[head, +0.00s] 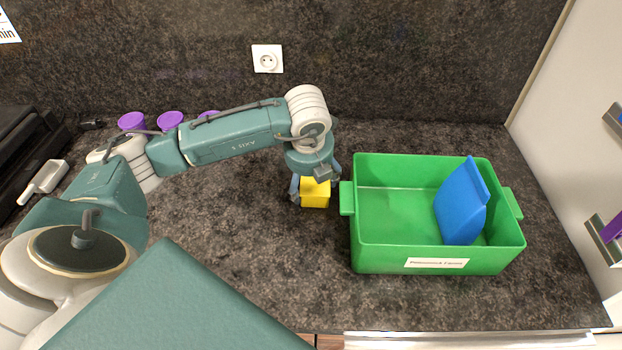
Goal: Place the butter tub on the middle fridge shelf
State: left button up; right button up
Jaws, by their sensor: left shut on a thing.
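A small yellow tub (316,194), which looks like the butter tub, is at the left side of the green crate, at or just above the dark countertop. My left gripper (314,188) comes down over it from above and is shut on it, with its fingers on either side. I cannot tell whether the tub touches the counter. No fridge shelf can be made out in this view. My right gripper is not in view.
A green crate (395,256) with a label holds a blue object (462,205) leaning inside. Purple cups (170,120) stand behind my left arm. A white scoop (43,182) lies at the left. A pale panel with metal fittings (606,240) stands at the right.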

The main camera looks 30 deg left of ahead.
pick_arm(q)
jog(key=shift+w+r, duration=0.15)
jog(key=shift+r, duration=0.35)
notch_tip(320, 180, up, 19)
jog(key=b, duration=0.1)
jog(key=shift+r, duration=0.2)
jog(key=shift+f, duration=0.1)
